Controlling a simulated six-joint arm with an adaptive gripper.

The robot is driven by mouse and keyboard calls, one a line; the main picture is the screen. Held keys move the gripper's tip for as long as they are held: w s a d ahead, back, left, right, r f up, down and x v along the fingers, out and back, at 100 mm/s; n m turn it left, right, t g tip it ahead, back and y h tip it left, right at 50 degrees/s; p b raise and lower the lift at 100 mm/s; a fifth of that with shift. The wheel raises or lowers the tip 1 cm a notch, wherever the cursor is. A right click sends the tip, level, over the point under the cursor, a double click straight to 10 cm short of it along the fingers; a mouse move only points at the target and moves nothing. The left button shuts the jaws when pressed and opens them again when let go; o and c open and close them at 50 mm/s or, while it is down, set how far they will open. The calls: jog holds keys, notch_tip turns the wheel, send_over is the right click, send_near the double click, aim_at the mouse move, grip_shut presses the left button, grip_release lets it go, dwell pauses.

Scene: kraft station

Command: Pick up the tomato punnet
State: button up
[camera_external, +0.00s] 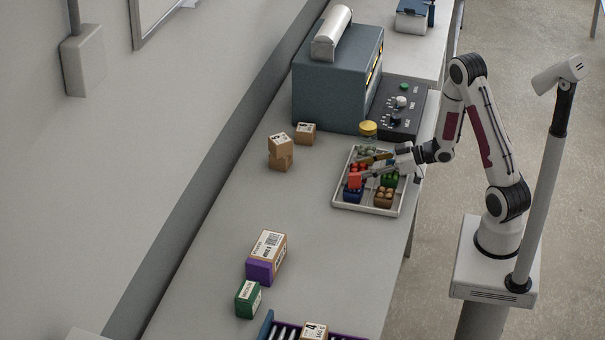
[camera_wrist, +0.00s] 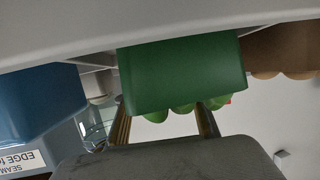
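The tomato punnet (camera_external: 355,181) is red, with red tomatoes on top, and sits in the left part of the pale tray (camera_external: 342,206) in the external view. In the wrist view, which looks upside down, a green punnet (camera_wrist: 182,72) with green round produce hides the fingertips. A small bit of red (camera_wrist: 229,100) shows past the right finger.
The tray also holds a blue punnet (camera_external: 351,194), the green punnet (camera_external: 389,181) below my gripper and a brown punnet (camera_external: 383,200). A yellow-lidded jar (camera_external: 368,129) stands behind the tray. A grey machine (camera_external: 330,95) is farther back.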

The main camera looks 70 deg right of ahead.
aim_at(364, 168)
jog(key=shift+r, duration=0.1)
dwell(0.3)
jog(key=shift+r, duration=4.9)
